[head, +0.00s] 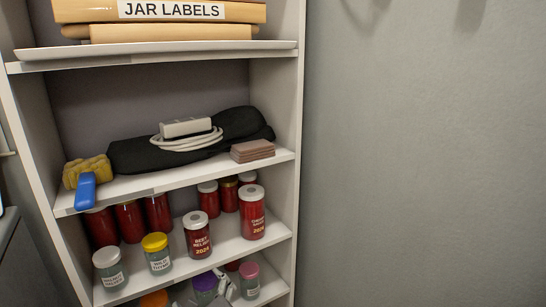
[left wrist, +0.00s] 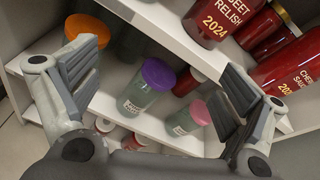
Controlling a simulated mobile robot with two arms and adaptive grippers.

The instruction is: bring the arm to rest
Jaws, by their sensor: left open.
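My left gripper (left wrist: 165,66) is open in the left wrist view, with its two grey fingers spread wide and nothing between the pads. Beyond the gap are a jar with a purple lid (left wrist: 158,75) and a smaller jar with a pink lid (left wrist: 194,111) on a lower shelf. In the head view a small grey part of the gripper (head: 222,288) shows at the bottom, between the purple-lidded and pink-lidded jars. I cannot tell whether it touches them. The rest of the left arm is out of the head view. My right gripper is in neither view.
A white shelf unit (head: 297,110) surrounds the jars. Red jars (head: 198,235), a yellow-lidded jar (head: 156,255) and a white-lidded jar (head: 110,270) stand above the gripper. The grey wall (head: 420,150) at right is bare.

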